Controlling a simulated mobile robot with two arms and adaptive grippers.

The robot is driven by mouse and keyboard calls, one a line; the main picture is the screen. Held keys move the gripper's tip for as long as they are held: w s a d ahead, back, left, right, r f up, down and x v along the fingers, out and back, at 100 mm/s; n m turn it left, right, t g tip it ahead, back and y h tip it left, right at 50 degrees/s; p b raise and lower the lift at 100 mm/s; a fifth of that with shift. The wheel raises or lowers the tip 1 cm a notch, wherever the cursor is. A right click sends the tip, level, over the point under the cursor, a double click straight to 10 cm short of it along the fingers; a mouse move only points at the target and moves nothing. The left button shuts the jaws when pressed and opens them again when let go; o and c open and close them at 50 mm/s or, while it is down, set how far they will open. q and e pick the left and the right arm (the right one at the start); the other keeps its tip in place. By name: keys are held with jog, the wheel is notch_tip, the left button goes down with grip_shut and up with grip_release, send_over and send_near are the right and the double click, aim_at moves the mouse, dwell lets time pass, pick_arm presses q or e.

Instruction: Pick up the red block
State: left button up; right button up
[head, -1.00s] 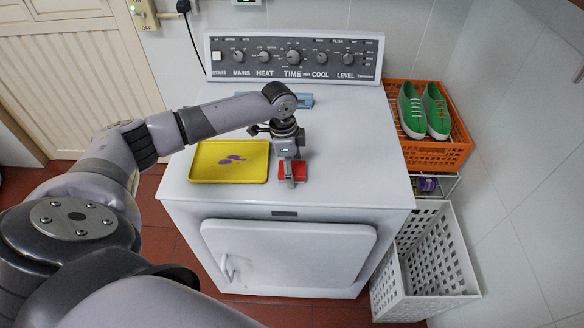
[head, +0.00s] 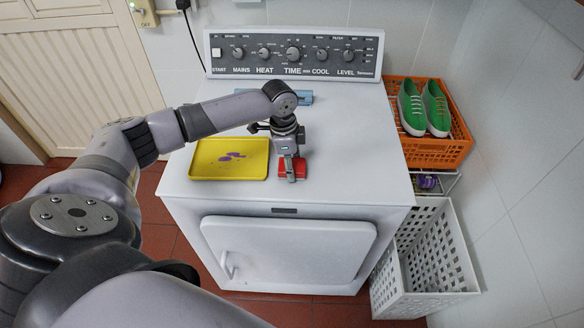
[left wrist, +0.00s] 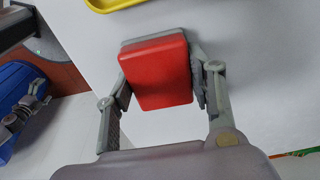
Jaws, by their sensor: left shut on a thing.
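The red block (head: 299,167) is on top of the white dryer, near its front edge, just right of the yellow tray (head: 228,177). My left gripper (head: 291,172) is over the block from above and partly hides it. In the left wrist view the red block (left wrist: 157,73) sits between the two fingers of my left gripper (left wrist: 160,85), which are shut on its sides. I cannot tell whether the block touches the dryer top. My right gripper is not in view.
A blue object (head: 305,97) lies at the back of the dryer top, partly behind my arm. Purple marks or pieces lie in the yellow tray. An orange crate (head: 435,151) with green shoes (head: 437,109) and a white basket (head: 432,260) stand to the right. The dryer top right of the block is clear.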

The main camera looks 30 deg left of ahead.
pick_arm(q)
jog(key=shift+r, duration=0.15)
jog(key=shift+c, duration=0.2)
notch_tip(320, 180, up, 20)
jog(key=b, duration=0.3)
